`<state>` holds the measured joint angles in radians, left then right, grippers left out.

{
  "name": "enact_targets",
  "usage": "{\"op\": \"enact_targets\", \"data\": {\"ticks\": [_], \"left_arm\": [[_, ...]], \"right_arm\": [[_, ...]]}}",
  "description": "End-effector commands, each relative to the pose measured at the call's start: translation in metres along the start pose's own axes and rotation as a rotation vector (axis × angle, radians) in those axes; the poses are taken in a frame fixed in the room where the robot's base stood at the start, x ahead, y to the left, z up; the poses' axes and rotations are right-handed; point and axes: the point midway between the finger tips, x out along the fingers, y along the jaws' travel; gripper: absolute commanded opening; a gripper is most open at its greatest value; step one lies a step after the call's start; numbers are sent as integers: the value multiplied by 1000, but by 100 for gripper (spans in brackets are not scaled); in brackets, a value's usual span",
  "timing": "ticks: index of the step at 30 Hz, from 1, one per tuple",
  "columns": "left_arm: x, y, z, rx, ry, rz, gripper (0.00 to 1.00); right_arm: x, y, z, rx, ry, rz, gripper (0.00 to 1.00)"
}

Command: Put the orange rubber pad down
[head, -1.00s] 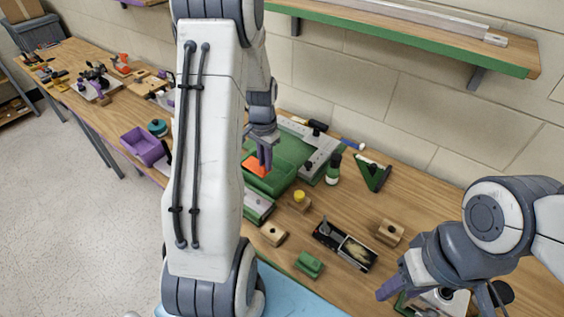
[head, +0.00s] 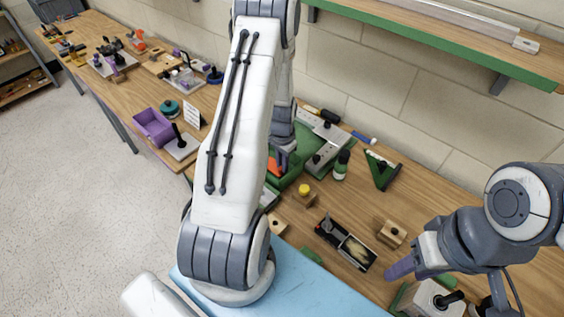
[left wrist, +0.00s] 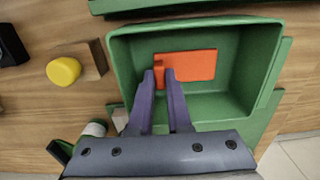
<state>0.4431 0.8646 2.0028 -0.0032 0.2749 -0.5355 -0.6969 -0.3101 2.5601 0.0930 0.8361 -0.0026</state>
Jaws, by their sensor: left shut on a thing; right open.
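The orange rubber pad (left wrist: 188,65) is a flat rectangle within the green tray's walls in the left wrist view. In the head view the pad (head: 273,167) shows only as a small patch beside my arm. My left gripper (left wrist: 162,74) is shut on a small raised orange part at the pad's left end. I cannot tell whether the pad touches the floor of the green tray (left wrist: 117,62). In the head view my left gripper (head: 284,160) is over the tray, partly hidden. My right gripper (head: 397,271) is open and empty above the bench at the right.
A wooden block with a yellow knob (head: 304,190), a black box (head: 345,243) and another wooden block (head: 391,234) stand right of the tray. A green-capped bottle (head: 341,165) is close by. A purple bin (head: 153,127) stands further left. A shelf (head: 450,40) overhangs the bench.

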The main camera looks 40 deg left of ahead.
Motion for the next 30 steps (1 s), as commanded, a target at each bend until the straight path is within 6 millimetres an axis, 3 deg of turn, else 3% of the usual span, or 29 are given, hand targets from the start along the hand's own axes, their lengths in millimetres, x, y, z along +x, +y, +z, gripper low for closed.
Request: {"op": "enact_targets", "data": {"ticks": [12,13,15,27,30], "left_arm": [[8,-1,0,-1,1,0,0],[8,-1,0,-1,1,-1,20],[6,-1,0,-1,1,-1,46],[0,-1,0,-1,1,-1,46],[-7,-2,-1,-1,5,-3,46]], "right_arm": [[3,0,0,0,0,0,50],[3,0,0,0,0,0,50],[2,0,0,0,0,0,50],[-4,0,0,0,0,0,50],[5,0,0,0,0,0,50]]}}
